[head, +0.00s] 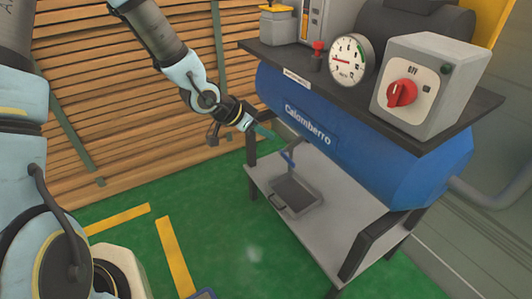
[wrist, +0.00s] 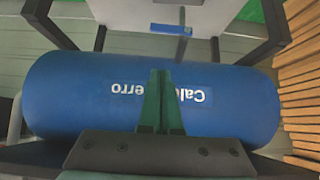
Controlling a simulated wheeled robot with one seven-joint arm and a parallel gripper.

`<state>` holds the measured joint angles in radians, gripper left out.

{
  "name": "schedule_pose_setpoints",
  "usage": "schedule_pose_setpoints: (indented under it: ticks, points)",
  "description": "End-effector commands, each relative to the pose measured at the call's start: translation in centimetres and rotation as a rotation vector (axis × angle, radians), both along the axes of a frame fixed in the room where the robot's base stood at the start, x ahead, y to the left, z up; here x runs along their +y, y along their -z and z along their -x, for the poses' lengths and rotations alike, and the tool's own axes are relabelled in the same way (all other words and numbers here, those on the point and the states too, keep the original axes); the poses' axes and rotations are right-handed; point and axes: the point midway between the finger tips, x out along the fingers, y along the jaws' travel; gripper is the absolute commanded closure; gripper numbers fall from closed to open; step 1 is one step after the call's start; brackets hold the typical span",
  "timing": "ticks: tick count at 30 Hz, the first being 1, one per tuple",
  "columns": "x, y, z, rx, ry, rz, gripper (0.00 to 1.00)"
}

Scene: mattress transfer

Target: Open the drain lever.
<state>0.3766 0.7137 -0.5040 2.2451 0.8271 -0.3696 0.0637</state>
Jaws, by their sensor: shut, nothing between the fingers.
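The blue tank (head: 340,135) lies sideways under a dark top plate, with "Calomberro" lettering on its side. A small blue lever (head: 288,158) hangs below the tank, over a grey tray (head: 296,196) on the lower shelf. My gripper (head: 266,132) is beside the tank's left part, up and left of the lever in the head view, apart from it. Its teal fingers are together and empty. In the wrist view the fingers (wrist: 161,74) overlap the tank's lettering. A short blue bar (wrist: 170,29) shows beyond the tank there, likely the lever.
A round gauge (head: 351,60), a control box with a red knob (head: 402,93) and a small red-topped valve (head: 318,50) stand on the top plate. The stand's legs and grey shelf (head: 335,225) surround the lever area. Green floor is open at left.

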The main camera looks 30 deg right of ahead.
Motion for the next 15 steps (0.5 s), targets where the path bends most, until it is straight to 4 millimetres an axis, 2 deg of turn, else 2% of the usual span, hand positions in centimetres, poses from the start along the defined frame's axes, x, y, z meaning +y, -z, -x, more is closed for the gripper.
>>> schedule_pose_setpoints:
  ticks: [3, 15]
  points:
    - [-0.64, 0.14, 0.54, 0.002, 0.020, 0.017, 1.00]
    - [-0.99, 0.58, 0.51, 0.002, 0.018, 0.015, 1.00]
